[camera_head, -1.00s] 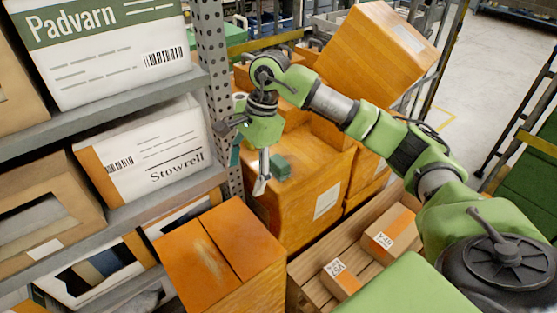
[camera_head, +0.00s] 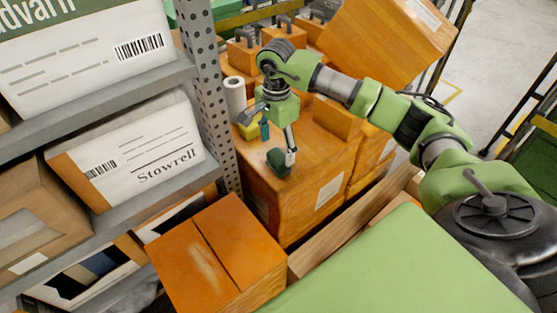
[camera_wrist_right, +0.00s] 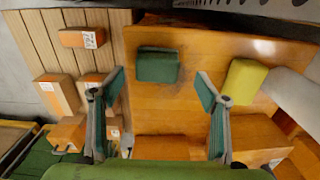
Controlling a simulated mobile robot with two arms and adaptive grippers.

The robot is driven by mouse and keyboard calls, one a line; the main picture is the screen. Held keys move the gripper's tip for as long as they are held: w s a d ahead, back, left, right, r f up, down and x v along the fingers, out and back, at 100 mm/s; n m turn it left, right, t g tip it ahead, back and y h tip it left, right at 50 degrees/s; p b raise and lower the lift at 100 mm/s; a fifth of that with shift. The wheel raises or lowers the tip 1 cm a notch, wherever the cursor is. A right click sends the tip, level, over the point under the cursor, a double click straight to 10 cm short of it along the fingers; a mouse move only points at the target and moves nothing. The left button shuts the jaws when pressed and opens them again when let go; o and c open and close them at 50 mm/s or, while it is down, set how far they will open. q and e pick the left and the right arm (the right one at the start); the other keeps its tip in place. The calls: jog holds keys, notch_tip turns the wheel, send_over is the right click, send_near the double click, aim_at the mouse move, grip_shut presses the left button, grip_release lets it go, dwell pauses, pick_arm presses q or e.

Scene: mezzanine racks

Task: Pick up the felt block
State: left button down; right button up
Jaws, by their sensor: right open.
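The felt block (camera_head: 278,162) is a small dark green block on top of a large orange box (camera_head: 285,200). In the right wrist view the block (camera_wrist_right: 158,66) lies beyond the fingertips, roughly centred between them. My right gripper (camera_head: 278,146) is open and empty, pointing down close to the block. In the head view one finger overlaps the block's right edge; I cannot tell whether they touch. Its two green-padded fingers (camera_wrist_right: 162,86) show wide apart in the wrist view. My left gripper is not in view.
A yellow block (camera_wrist_right: 244,80) and a white roll (camera_head: 235,97) stand on the same box. A perforated rack post (camera_head: 205,80) and shelves with cartons (camera_head: 130,150) are at left. A tilted orange carton (camera_head: 390,35) is behind my right arm.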

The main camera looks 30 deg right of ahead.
aim_at(279, 155)
jog(key=shift+s+f+p, duration=0.3)
jog(key=shift+f+p, duration=0.2)
jog(key=shift+f, duration=0.25)
notch_tip(279, 155, down, 3)
jog(key=shift+r+p, duration=0.15)
jog(key=shift+p, duration=0.2)
jog(key=shift+d+f, duration=0.1)
jog(key=shift+f, duration=0.25)
jog(key=shift+w+f, duration=0.1)
jog(key=shift+f, duration=0.05)
jog(key=c, duration=1.2)
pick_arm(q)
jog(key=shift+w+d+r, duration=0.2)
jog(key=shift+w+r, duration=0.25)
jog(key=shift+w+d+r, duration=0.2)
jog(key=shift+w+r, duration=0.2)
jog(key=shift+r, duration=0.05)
